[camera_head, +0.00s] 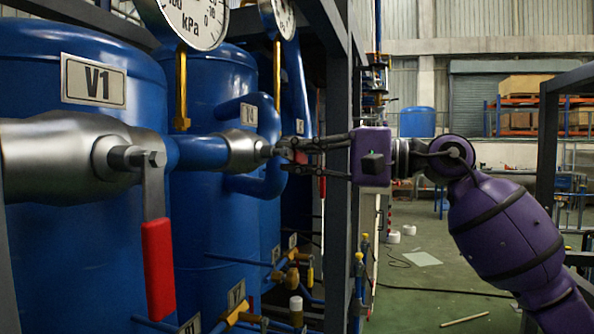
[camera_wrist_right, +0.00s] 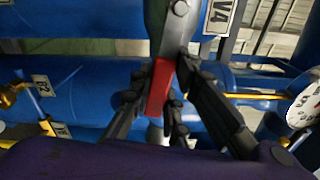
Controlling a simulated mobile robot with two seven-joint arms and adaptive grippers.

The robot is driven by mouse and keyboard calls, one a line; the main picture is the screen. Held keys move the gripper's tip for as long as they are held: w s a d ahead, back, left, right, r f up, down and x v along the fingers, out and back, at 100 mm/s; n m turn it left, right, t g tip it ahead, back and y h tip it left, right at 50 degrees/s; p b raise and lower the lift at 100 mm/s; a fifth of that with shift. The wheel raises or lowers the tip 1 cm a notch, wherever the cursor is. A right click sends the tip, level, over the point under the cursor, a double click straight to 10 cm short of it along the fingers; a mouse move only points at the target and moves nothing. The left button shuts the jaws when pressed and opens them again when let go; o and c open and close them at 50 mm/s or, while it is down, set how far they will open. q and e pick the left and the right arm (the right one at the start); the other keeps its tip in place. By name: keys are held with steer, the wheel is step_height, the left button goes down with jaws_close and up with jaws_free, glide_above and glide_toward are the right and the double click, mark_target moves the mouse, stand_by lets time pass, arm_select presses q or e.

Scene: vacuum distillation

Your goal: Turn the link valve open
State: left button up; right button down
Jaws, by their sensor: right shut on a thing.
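In the head view my right gripper (camera_head: 289,152) reaches in from the right, level with a grey metal valve (camera_head: 243,151) on a blue pipe. In the right wrist view my right gripper (camera_wrist_right: 163,86) has its fingers on both sides of a red lever handle (camera_wrist_right: 159,90) and is shut on it. The handle hangs from a grey metal lever (camera_wrist_right: 170,30). In the head view the fingers mostly hide this handle. A nearer grey valve (camera_head: 70,158) has its own red handle (camera_head: 158,270) hanging straight down, apart from my gripper. My left gripper is not in view.
A blue tank labelled V1 (camera_head: 94,82) fills the left, with more blue tanks behind. Pressure gauges (camera_head: 195,18) hang above the pipe. A dark frame post (camera_head: 340,230) stands close by my right gripper. The green floor at right is mostly open.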

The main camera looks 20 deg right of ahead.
steer(key=shift+r+n, duration=0.3)
steer(key=shift+n, duration=0.2)
steer(key=shift+r, duration=0.1)
steer(key=c, duration=1.6)
jaws_free()
steer(key=shift+c, duration=0.2)
steer(key=v, duration=1.2)
